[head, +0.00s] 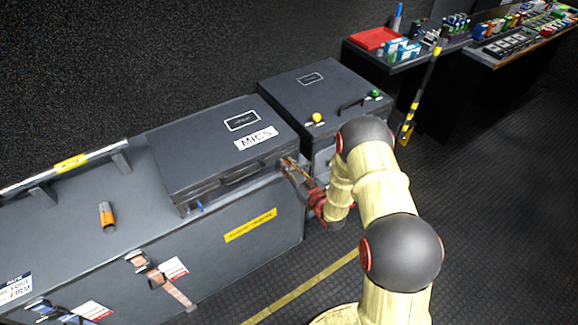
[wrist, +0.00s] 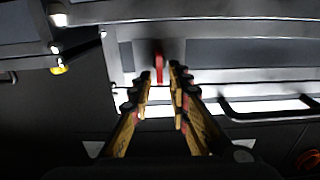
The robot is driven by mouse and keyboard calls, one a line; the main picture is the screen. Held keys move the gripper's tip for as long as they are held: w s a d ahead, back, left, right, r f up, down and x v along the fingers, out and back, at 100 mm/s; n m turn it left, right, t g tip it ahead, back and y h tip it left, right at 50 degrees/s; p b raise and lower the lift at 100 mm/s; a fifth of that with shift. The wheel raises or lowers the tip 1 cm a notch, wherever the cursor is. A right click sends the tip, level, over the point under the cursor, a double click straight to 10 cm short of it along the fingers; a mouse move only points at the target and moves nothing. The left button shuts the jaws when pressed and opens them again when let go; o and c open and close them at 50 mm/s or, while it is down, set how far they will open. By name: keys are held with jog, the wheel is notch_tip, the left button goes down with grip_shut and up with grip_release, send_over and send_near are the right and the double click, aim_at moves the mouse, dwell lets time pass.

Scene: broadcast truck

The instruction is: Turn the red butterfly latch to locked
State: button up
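The red butterfly latch (wrist: 159,68) shows in the wrist view as a narrow upright red tab on the front of the grey case labelled MICS (head: 215,150). My gripper (wrist: 160,72) is open, with its two fingertips on either side of the latch and a small gap showing on each side. How deep the tips reach around it I cannot tell. In the head view my gripper (head: 289,168) is at the right end of the case's front, and the red latch cannot be made out there.
A second case (head: 290,85) with a yellow knob (head: 317,118) and a green knob (head: 375,94) stands behind to the right. A blue latch (head: 199,207) is at the MICS case's left end. A battery-like cylinder (head: 106,216) stands on the grey counter (head: 70,235). The floor at right is clear.

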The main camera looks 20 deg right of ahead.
grip_shut()
dwell(0.5)
jog(key=m, duration=0.4)
jog(key=shift+w+d+m+b, duration=0.15)
jog(key=shift+d+m+b, duration=0.2)
jog(key=shift+d+m, duration=0.05)
jog(key=m, duration=0.3)
jog(key=shift+d+f+m, duration=0.2)
jog(key=shift+d+m, duration=0.05)
jog(key=shift+m, duration=0.05)
jog(key=shift+w+d+f+m, duration=0.1)
jog(key=shift+f+m, duration=0.1)
jog(key=shift+m, duration=1.4)
jog(key=shift+d+f+m, duration=0.1)
jog(key=shift+f+m, duration=0.15)
jog(key=shift+m, duration=1.35)
jog(key=shift+w+d+f+m, duration=0.1)
jog(key=shift+f+m, duration=0.1)
jog(key=shift+m, duration=1.4)
